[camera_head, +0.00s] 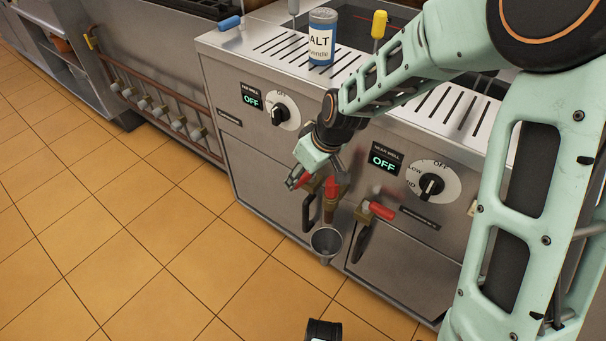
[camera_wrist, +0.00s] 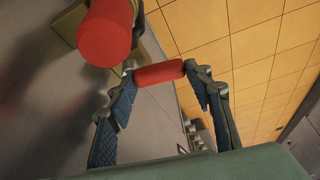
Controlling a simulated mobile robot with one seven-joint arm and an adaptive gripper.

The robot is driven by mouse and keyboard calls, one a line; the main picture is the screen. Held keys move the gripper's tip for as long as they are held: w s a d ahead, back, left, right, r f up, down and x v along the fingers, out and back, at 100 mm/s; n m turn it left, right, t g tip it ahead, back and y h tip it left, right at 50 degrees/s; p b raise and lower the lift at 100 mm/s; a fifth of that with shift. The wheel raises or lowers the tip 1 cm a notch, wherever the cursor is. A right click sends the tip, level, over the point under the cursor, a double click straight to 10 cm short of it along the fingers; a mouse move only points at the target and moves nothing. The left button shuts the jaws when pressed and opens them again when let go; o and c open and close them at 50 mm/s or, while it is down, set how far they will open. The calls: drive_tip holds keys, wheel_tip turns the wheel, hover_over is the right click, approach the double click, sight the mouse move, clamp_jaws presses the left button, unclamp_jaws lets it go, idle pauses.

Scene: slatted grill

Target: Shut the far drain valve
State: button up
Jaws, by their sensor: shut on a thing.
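Red-handled drain valves with brass bodies stick out from the grill's front. The leftmost red handle (camera_head: 303,182), on the far side, lies between the fingers of my gripper (camera_head: 298,178). In the wrist view that red handle (camera_wrist: 160,73) runs crosswise between the two fingertips, and my gripper (camera_wrist: 163,76) is shut on it. The right red handle (camera_head: 382,211) points right.
A metal cup (camera_head: 326,240) sits below the valves. Dark door handles (camera_head: 308,211) stand close beneath them. The far knob (camera_head: 279,116) and near knob (camera_head: 431,187) are beside displays reading OFF. A salt can (camera_head: 321,40) stands on the slatted top. The tiled floor is clear at left.

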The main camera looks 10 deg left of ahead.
drive_tip(key=shift+a+f, duration=0.1)
drive_tip(key=m+b, duration=0.1)
drive_tip(key=m, duration=0.1)
drive_tip(key=a+m+t+h+b, duration=0.1)
drive_tip(key=shift+w+m+b, duration=0.25)
drive_tip(key=shift+m+b, duration=0.05)
drive_tip(key=shift+w+a+m+t+h, duration=0.15)
drive_tip(key=shift+w+m+h, duration=0.55)
drive_tip(key=shift+m, duration=1.4)
drive_tip(key=shift+w+a+m+t+h, duration=0.15)
drive_tip(key=shift+w+m+h, duration=0.6)
drive_tip(key=shift+m, duration=1.35)
drive_tip(key=shift+w+a+m+h, duration=0.15)
drive_tip(key=shift+w+m+h, duration=0.25)
drive_tip(key=shift+m+h, duration=1.15)
drive_tip(key=shift+m+y, duration=0.6)
drive_tip(key=shift+m, duration=0.05)
drive_tip(key=o, duration=0.9)
